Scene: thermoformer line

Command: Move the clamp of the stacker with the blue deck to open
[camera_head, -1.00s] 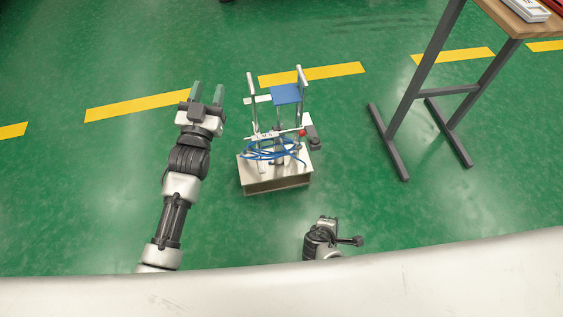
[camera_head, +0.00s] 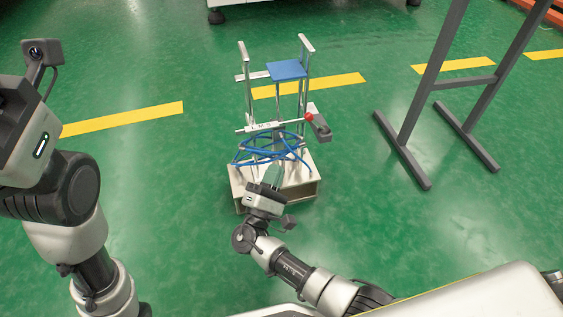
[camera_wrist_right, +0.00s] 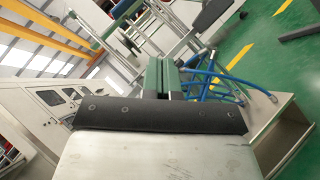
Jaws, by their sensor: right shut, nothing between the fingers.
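The stacker stands on the floor in the middle of the head view, with its blue deck (camera_head: 287,70) between two upright posts. A horizontal bar with a red knob (camera_head: 309,117) crosses below the deck, with a dark grey part (camera_head: 320,127) at its right end. I cannot tell the clamp's state. My right gripper (camera_head: 276,174) is shut and empty, low in front of the stacker, near its blue hoses (camera_head: 265,150). Its closed green fingers (camera_wrist_right: 162,78) show in the right wrist view. My left arm is at the left; its fingers are out of view.
The stacker stands on a pale box base (camera_head: 305,188). Grey stand legs (camera_head: 402,150) are on the right. Yellow strips (camera_head: 125,118) mark the green floor, which is clear around the stacker. A white machine (camera_wrist_right: 45,85) shows in the wrist view.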

